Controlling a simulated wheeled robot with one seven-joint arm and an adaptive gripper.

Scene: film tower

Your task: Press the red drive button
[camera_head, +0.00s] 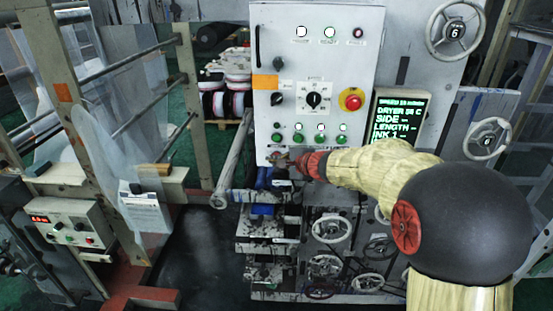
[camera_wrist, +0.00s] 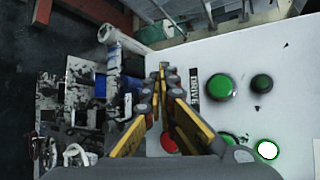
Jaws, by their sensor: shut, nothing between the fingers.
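The white control panel (camera_head: 320,60) stands in the middle of the head view. Its lower left corner is where my gripper (camera_head: 283,162) is, pointing at the panel face. In the wrist view my gripper (camera_wrist: 162,68) is shut and empty, its tips just left of the black DRIVE label (camera_wrist: 194,85). The tips cover the panel spot beside that label. A red round patch (camera_wrist: 168,142) shows between the fingers, partly hidden; I cannot tell if it is the drive button. I cannot tell whether the tips touch the panel.
A green button (camera_wrist: 221,87) and a smaller dark green one (camera_wrist: 262,83) sit right of the label. A lit white lamp (camera_wrist: 268,150) is lower. A large red knob (camera_head: 351,99) is higher on the panel. A grey roller (camera_head: 235,155) lies just left of the panel.

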